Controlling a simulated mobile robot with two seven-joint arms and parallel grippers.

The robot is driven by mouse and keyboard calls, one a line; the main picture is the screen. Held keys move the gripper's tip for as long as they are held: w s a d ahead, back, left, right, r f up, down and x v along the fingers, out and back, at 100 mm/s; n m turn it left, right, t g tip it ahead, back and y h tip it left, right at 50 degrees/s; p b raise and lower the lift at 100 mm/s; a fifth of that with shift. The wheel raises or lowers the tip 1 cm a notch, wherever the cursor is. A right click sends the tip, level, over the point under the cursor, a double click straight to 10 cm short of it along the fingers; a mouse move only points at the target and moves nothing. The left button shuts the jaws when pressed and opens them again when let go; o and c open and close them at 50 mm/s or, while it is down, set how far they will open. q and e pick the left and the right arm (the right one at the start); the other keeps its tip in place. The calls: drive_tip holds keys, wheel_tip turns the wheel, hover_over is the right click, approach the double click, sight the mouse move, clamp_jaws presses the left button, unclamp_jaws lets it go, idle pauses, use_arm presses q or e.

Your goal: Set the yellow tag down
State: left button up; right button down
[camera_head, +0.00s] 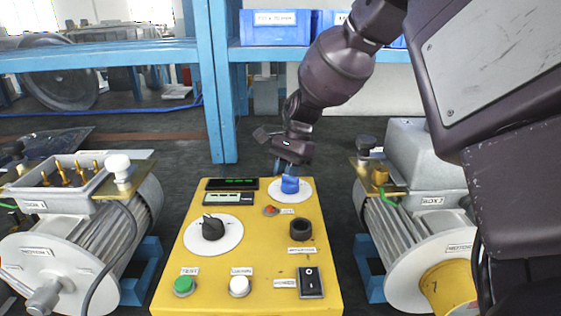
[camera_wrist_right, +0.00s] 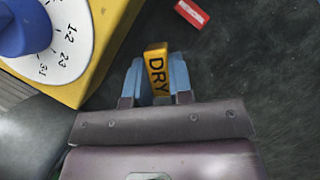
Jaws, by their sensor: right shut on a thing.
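The yellow tag (camera_wrist_right: 156,62), marked DRY in black, is between the blue fingers of my right gripper (camera_wrist_right: 157,84) in the right wrist view. The gripper is shut on it, and the tag's far end sticks out past the fingertips. Dark floor or bench surface shows beyond it; I cannot tell the gap below. In the head view my right gripper (camera_head: 283,166) is behind the far edge of the yellow control box (camera_head: 262,250), by the blue knob (camera_head: 290,184). The tag cannot be made out there. My left gripper is not in view.
A red-and-white tag (camera_wrist_right: 192,13) lies on the dark surface ahead of the fingers. A motor (camera_head: 85,220) stands left of the box, another (camera_head: 405,225) right. A blue shelf frame (camera_head: 216,90) with blue bins (camera_head: 275,28) rises behind. Dark surface near the tag looks clear.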

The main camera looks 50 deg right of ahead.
wheel_tip(320, 180, down, 3)
drive_tip(key=shift+f, duration=0.15)
drive_tip(key=shift+f+b, duration=0.2)
drive_tip(key=shift+b, duration=0.1)
wheel_tip(320, 180, down, 4)
drive_tip(key=shift+r+b, duration=0.15)
drive_tip(key=shift+b, duration=0.35)
drive_tip(key=shift+f, duration=0.3)
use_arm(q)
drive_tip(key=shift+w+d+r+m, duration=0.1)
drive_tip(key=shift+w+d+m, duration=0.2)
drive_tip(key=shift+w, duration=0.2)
use_arm(e)
drive_tip(key=shift+r, duration=0.1)
